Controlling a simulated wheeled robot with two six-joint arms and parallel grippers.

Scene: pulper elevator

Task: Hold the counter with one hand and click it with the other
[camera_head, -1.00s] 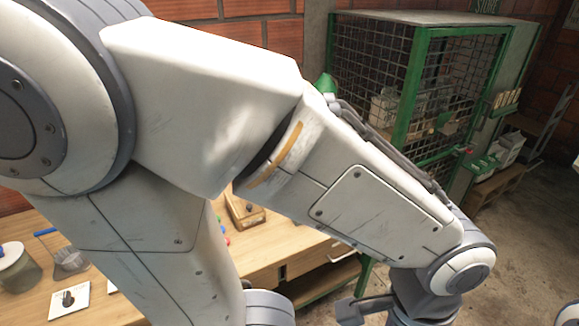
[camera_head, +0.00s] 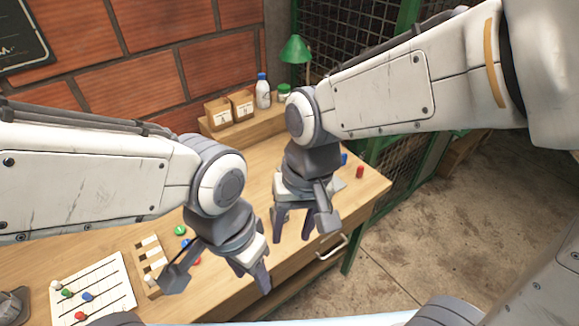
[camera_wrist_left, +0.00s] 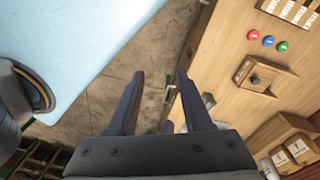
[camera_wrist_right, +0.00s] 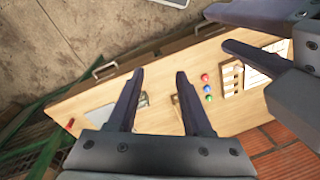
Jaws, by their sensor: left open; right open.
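My left gripper (camera_head: 250,280) is open and empty above the front of the wooden desk (camera_head: 372,195); its spread fingers also show in the left wrist view (camera_wrist_left: 160,75). My right gripper (camera_head: 293,232) is open and empty, pointing down over the desk's right part, and shows in the right wrist view (camera_wrist_right: 160,74). A small grey item (camera_wrist_right: 143,98) lies beside its left finger in that view, partly hidden. I cannot tell whether this is the counter; no counter shows clearly elsewhere.
A wooden holder with a dark knob (camera_wrist_left: 255,78) lies on the desk near red, blue and green buttons. A lined sheet (camera_head: 95,290) with coloured pieces is at left. A shelf (camera_head: 240,130) carries boxes and a bottle. A drawer handle (camera_head: 331,248) sticks out in front.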

